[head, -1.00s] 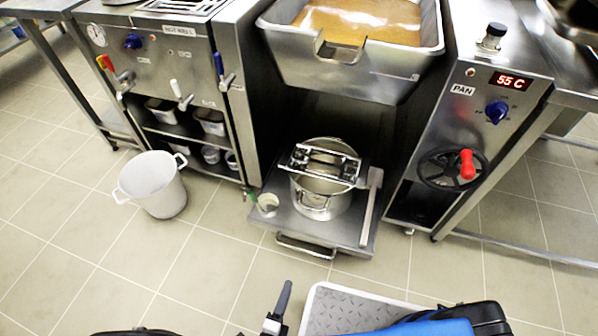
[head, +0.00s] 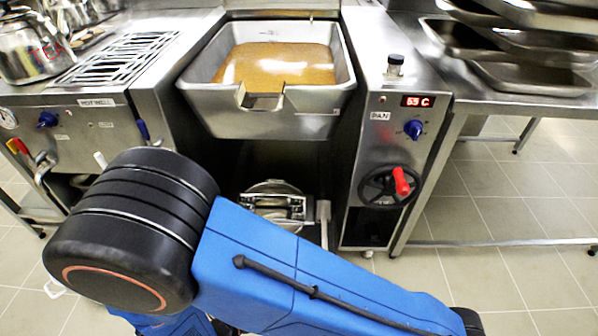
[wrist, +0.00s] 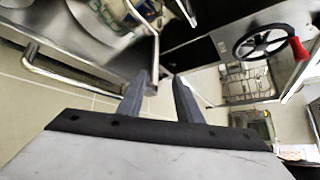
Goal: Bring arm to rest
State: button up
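My blue arm (head: 300,270) with a dark joint fills the lower part of the head view, and my gripper is out of sight there. In the wrist view my gripper (wrist: 160,82) shows two dark fingers apart, with nothing held between them. Past the fingers are the trolley (wrist: 100,55) and its bar handle (wrist: 50,75). I cannot tell the distance, but no contact shows.
The tilting pan (head: 265,125) holds brown liquid. Right of it stands the control column with a handwheel (head: 388,188) and red knob. The stockpot (head: 272,188) below is mostly hidden by my arm. Trays (head: 530,75) are on the right table.

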jog(key=w+d+r+m+g+y, duration=0.1)
jog(key=w+d+r+m+g, duration=0.4)
jog(key=d+r+m, duration=0.5)
jog(key=w+d+r+m+g, duration=0.4)
jog(key=w+d+r+m, duration=0.1)
jog(key=d+r+m, duration=0.5)
jog(key=s+d+r+m+t+y, duration=0.1)
jog(key=s+d+r+m+y, duration=0.2)
jog(key=s+d+r+m, duration=0.2)
jog(key=s+d+r+m+t+y, duration=0.2)
jog(key=s+d+r+m+y, duration=0.2)
jog(key=d+r+m, duration=0.7)
jog(key=d+m, duration=0.1)
jog(key=m, duration=0.2)
jog(key=shift+s+d+r, duration=0.15)
jog(key=shift+s+r, duration=0.25)
